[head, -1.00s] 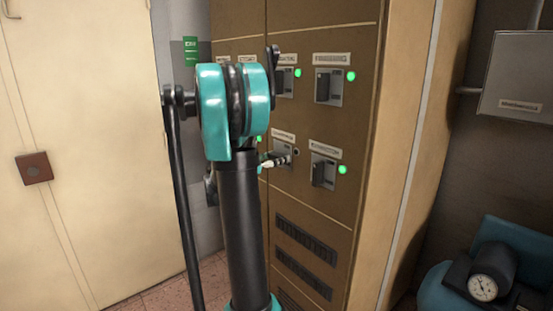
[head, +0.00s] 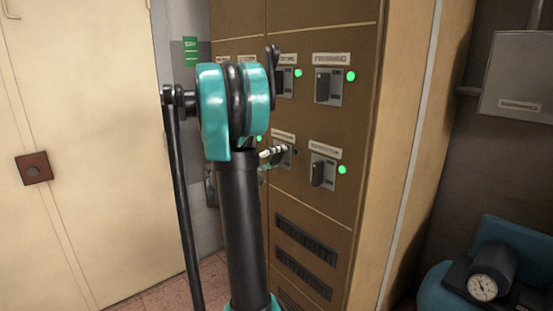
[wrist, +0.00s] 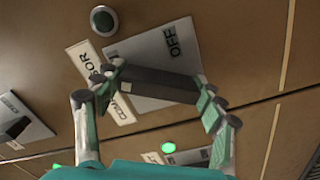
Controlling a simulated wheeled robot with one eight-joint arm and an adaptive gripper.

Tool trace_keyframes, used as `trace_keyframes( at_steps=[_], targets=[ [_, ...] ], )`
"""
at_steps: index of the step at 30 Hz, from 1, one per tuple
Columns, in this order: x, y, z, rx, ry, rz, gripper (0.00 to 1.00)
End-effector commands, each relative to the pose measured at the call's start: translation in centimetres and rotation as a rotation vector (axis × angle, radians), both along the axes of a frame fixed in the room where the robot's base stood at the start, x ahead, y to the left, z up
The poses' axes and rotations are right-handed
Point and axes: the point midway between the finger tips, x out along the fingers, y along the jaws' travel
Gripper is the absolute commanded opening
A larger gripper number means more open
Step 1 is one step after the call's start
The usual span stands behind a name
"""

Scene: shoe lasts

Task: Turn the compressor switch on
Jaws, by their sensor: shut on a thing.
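The compressor switch has a dark bar handle (wrist: 160,84) on a pale plate (wrist: 160,48) marked OFF. Its label (wrist: 88,62) reads partly "COM…OR", the middle hidden by my finger. The lamp (wrist: 103,20) beside the plate is dark. My gripper (wrist: 157,88) is shut on the handle, one fingertip at each end. In the head view, my gripper (head: 270,155) is at the lower middle switch, partly hidden by my arm; the handle's angle cannot be told there.
Neighbouring switches with lit green lamps sit above (head: 328,85) and to the right (head: 322,172) on the brown cabinet. Vents (head: 305,240) lie below. A grey wall box (head: 520,75) and a blue machine with a gauge (head: 484,287) stand at the right.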

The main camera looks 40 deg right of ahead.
Motion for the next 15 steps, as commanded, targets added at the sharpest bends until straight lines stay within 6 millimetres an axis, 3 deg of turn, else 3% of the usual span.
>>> trace_keyframes(
  at_steps=[15],
  targets=[
    [0.02, 0.03, 0.02, -0.032, 0.42, 0.001, 0.41]
  ],
)
